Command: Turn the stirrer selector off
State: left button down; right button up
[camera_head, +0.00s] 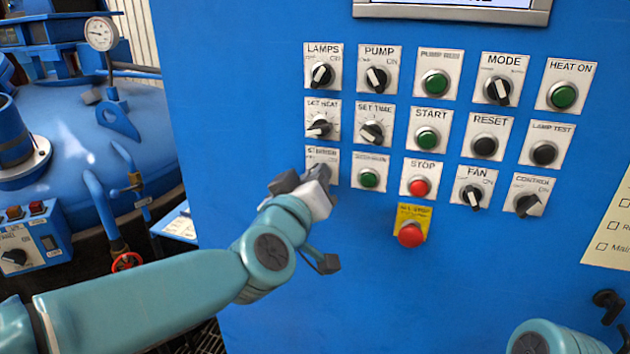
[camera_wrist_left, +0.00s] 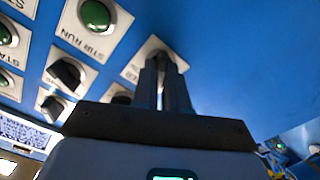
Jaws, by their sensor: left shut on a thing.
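The stirrer selector is on a white plate (camera_head: 317,154) at the lower left of the blue panel's controls. My left gripper (camera_head: 323,174) reaches up to this plate and covers the knob in the head view. In the left wrist view the two dark fingers (camera_wrist_left: 165,82) are close together at the white stirrer plate (camera_wrist_left: 138,62), shut on the selector knob. The knob is almost wholly hidden between the fingers, so its pointing direction cannot be read. My right gripper is not in view.
The green STIR RUN lamp (camera_head: 369,178) sits just right of the stirrer plate. The set heat knob (camera_head: 319,126) is just above. The red STOP button (camera_head: 419,187) and the red emergency button (camera_head: 411,235) are further right. Bare blue panel lies below.

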pick_arm(q)
jog(key=shift+r, duration=0.1)
jog(key=c, duration=1.2)
grip_release()
jog(key=shift+o, duration=0.2)
jog(key=v, duration=1.6)
jog(key=shift+s, duration=0.2)
jog(key=shift+a, duration=0.15)
